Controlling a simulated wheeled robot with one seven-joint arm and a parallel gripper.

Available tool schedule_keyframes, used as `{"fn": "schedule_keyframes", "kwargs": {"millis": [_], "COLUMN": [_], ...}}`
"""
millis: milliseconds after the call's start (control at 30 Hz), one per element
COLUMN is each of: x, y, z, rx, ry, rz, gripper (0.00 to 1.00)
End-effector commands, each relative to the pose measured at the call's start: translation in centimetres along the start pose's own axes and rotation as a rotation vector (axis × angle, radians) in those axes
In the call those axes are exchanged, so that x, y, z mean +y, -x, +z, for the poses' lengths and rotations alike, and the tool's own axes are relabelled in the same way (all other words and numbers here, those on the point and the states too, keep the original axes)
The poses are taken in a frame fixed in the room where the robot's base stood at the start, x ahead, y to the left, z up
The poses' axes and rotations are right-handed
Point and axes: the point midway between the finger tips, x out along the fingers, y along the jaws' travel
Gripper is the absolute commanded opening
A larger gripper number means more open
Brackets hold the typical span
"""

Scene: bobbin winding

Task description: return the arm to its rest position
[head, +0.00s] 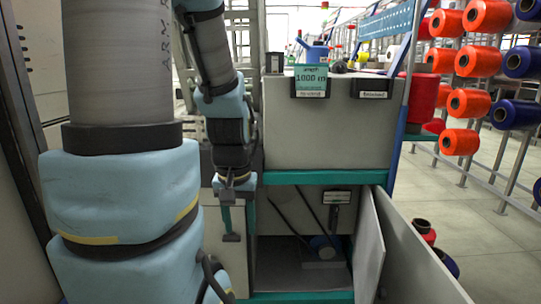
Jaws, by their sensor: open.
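My arm comes down through the left half of the head view, with a large grey and light-blue link close to the camera. Farther off, a thinner part of it hangs down in front of the machine cabinet (325,130). My gripper (232,238) is at the end of it, pointing down, with its thin teal and dark fingers beside the left edge of the open lower compartment (300,270). The gripper is open and I see nothing between its fingers. Part of the gripper and the cabinet's left side are hidden by my arm.
Cabinet doors (420,255) stand open at lower right. A blue can (317,52) and a green sign (311,79) are on the cabinet top. A rack of orange spools (470,102) and blue spools (515,115) stands at right. The floor (490,215) there shows free room.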

Motion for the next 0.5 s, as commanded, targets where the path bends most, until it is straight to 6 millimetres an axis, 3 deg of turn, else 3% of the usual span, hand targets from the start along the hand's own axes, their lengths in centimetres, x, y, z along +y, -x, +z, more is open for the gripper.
{"fn": "schedule_keyframes", "kwargs": {"millis": [33, 500], "x": [0.0, 0.1], "y": [3.3, 17.5], "z": [-0.5, -2.5], "rx": [0.0, 0.0], "ry": [0.0, 0.0], "rz": [0.0, 0.0], "gripper": [0.5, 0.5]}}
